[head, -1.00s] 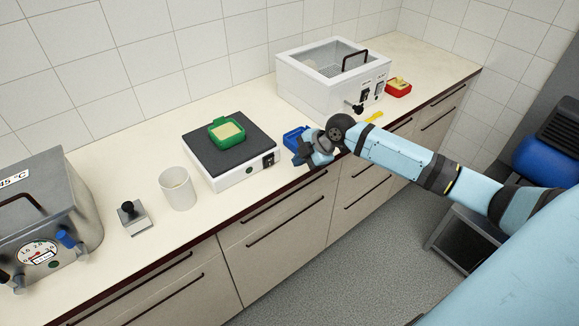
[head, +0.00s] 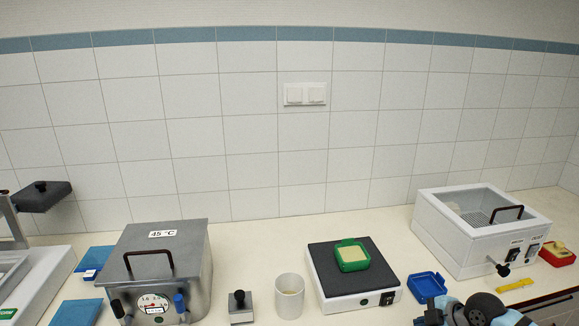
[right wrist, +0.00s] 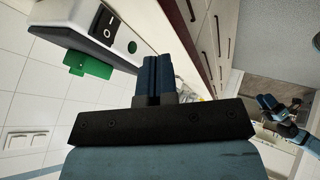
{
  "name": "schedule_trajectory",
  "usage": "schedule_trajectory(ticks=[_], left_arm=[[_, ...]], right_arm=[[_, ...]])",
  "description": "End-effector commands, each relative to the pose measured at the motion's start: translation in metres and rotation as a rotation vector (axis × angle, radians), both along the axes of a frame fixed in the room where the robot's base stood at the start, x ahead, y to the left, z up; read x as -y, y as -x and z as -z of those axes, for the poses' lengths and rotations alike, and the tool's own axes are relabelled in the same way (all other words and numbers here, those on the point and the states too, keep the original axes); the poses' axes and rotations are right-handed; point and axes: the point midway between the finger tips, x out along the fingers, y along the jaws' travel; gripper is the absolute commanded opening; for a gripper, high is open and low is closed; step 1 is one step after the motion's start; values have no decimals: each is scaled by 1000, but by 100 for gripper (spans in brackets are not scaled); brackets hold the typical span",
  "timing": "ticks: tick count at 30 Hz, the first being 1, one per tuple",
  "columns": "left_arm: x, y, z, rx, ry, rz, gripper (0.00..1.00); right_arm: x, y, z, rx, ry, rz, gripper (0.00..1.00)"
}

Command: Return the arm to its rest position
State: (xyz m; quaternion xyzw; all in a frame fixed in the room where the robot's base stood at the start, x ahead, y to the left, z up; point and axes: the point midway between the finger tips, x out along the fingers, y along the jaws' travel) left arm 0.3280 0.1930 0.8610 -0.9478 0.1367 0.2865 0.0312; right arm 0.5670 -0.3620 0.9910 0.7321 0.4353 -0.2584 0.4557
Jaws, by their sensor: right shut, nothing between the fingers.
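In the head view my right gripper (head: 432,313) is at the bottom edge, lower right, in front of a small blue tray (head: 427,285). Most of its arm is cut off by the frame. In the right wrist view its two dark blue fingers (right wrist: 158,75) are together with nothing between them. I cannot tell from the head view how far it is above the counter. A small blue and black shape (right wrist: 277,106) at the right of the wrist view looks like part of my left arm; its jaws are too small to read.
The wrist view shows the hotplate's switch side (right wrist: 108,20) close by.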

Motion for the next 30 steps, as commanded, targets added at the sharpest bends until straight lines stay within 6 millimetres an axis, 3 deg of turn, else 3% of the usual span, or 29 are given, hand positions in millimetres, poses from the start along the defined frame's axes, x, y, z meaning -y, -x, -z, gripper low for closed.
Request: schedule_trajectory(ticks=[3, 9, 15, 18, 23, 30], left_arm=[[-1, 0, -5, -1, -1, -2, 43], [-3, 0, -14, 3, -3, -6, 43], [-5, 0, -20, 4, -5, -9, 43], [-5, 0, -22, 5, -5, -10, 43], [-5, 0, -22, 5, -6, -10, 43], [-5, 0, -22, 5, -6, -10, 43]], right_arm=[[-48, 39, 47, -22, -118, 145, 0], [-116, 120, 97, -33, -358, 472, 0], [-153, 196, 109, -32, -565, 765, 0], [-161, 221, 109, -28, -627, 857, 0], [-165, 238, 108, -22, -672, 923, 0], [-165, 239, 108, -21, -675, 926, 0]])
